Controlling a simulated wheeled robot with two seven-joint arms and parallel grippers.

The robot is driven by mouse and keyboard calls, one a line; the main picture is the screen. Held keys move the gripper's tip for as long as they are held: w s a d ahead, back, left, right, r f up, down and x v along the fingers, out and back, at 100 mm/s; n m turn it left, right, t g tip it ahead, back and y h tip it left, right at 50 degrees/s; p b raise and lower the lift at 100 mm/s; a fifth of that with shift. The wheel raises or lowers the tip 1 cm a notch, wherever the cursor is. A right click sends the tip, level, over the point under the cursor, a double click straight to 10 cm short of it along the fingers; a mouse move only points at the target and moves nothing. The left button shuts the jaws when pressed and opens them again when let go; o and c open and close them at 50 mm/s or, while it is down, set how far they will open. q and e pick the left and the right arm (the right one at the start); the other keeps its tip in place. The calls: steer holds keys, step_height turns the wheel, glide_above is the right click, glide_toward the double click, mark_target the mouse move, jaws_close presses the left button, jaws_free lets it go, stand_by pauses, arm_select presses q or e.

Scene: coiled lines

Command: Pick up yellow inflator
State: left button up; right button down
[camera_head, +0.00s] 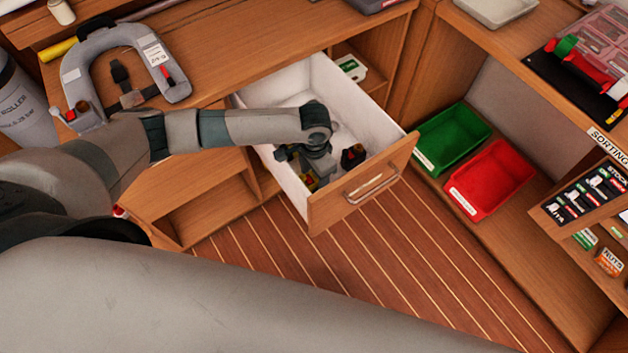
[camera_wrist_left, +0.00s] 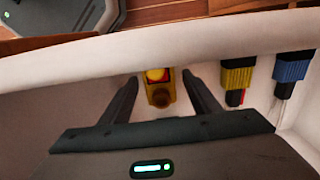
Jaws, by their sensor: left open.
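In the left wrist view a small yellow item with a red top and a dark round end (camera_wrist_left: 158,88), which looks like the yellow inflator, lies in the white drawer. My left gripper (camera_wrist_left: 160,82) is open, with one finger on each side of this item; I cannot tell whether they touch it. In the head view the left gripper (camera_head: 303,158) reaches down into the open drawer (camera_head: 378,172), and a bit of yellow (camera_head: 311,184) shows below it. The gripper hides most of the item there. My right gripper is not in view.
The drawer walls are close around the gripper. A green bin (camera_head: 452,138) and a red bin (camera_head: 492,178) stand at the right. A grey horseshoe-shaped item (camera_head: 90,55) lies on the desk.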

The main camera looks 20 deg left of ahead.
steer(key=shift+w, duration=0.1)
arm_select(q)
steer(key=shift+c, duration=0.9)
steer(key=c, duration=1.1)
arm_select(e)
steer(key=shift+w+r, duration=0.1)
arm_select(q)
steer(key=shift+r, duration=0.1)
